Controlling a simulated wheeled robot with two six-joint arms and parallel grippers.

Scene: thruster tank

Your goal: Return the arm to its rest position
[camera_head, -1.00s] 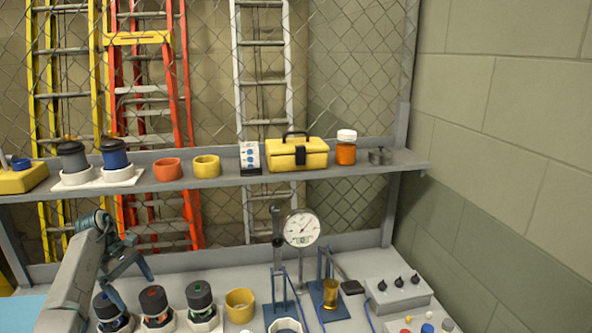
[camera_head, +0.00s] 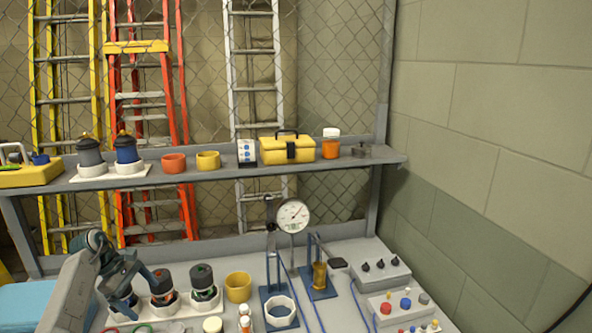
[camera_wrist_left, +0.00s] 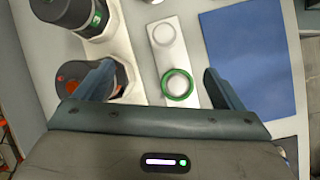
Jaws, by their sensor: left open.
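My left gripper (camera_head: 134,288) is open and empty, above the left end of the bench. In the head view it overlaps the leftmost black canister in a white holder (camera_head: 163,302). In the left wrist view its two fingers (camera_wrist_left: 158,74) are spread wide. A green ring (camera_wrist_left: 178,84) on a white plate (camera_wrist_left: 166,57) shows between them. An orange-marked black canister (camera_wrist_left: 75,75) is partly hidden behind the left finger. My right gripper is not in view.
Black canisters (camera_head: 203,280) stand in the holder, with a yellow cup (camera_head: 238,287) to their right. A dial gauge (camera_head: 292,215) and control boxes (camera_head: 380,262) stand further right. A shelf (camera_head: 220,172) spans behind. A blue mat (camera_wrist_left: 258,62) lies beside the plate.

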